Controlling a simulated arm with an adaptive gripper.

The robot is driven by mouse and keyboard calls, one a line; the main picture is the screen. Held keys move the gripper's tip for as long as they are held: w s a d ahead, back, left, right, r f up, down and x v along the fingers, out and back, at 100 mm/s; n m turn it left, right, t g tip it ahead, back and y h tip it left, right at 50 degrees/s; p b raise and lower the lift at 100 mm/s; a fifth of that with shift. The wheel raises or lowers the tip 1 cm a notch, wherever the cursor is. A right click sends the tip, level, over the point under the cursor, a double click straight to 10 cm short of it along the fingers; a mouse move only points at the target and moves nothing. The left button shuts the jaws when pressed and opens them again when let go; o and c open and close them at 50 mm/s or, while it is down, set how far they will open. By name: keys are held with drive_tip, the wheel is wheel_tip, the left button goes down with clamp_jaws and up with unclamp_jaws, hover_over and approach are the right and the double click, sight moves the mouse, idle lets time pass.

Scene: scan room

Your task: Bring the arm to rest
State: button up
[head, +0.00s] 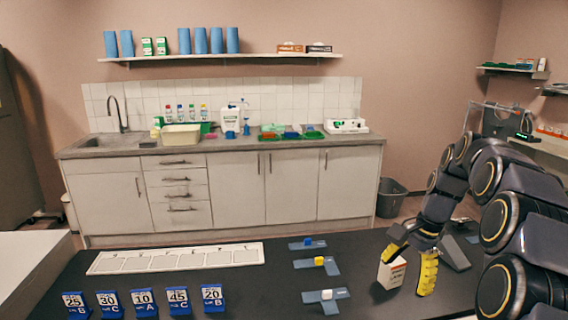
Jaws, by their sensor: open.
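My arm reaches in from the right edge in the head view. My gripper (406,273) has yellow-padded fingers, spread apart and pointing down over the right part of the black table. A small white box (390,275) with an orange-red band stands on the table at the gripper. One finger is at the box's top and the other is to its right. I cannot tell whether either finger touches the box.
Several blue numbered stands (143,302) line the table's front left. A white segmented strip (176,257) lies behind them. Blue-grey holders with a blue, a yellow and a white block (329,307) lie mid-table. A sink counter (230,147) stands behind.

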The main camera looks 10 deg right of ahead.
drive_tip(key=s+a+r+n+g, duration=0.1)
drive_tip(key=s+a+r+n, duration=0.2)
drive_tip(key=s+a+n, duration=0.65)
drive_tip(key=s+a+f+n+h, duration=0.1)
drive_tip(key=s+a, duration=0.2)
drive_tip(key=s, duration=0.3)
drive_tip(key=s+a+f+n, duration=0.2)
drive_tip(key=s+a, duration=0.1)
drive_tip(key=s, duration=0.3)
drive_tip(key=s+a+f+n+g+h, duration=0.1)
drive_tip(key=s+a+f+n, duration=0.1)
drive_tip(key=s, duration=0.5)
drive_tip(key=shift+a+h, duration=0.3)
drive_tip(key=shift+a, duration=0.2)
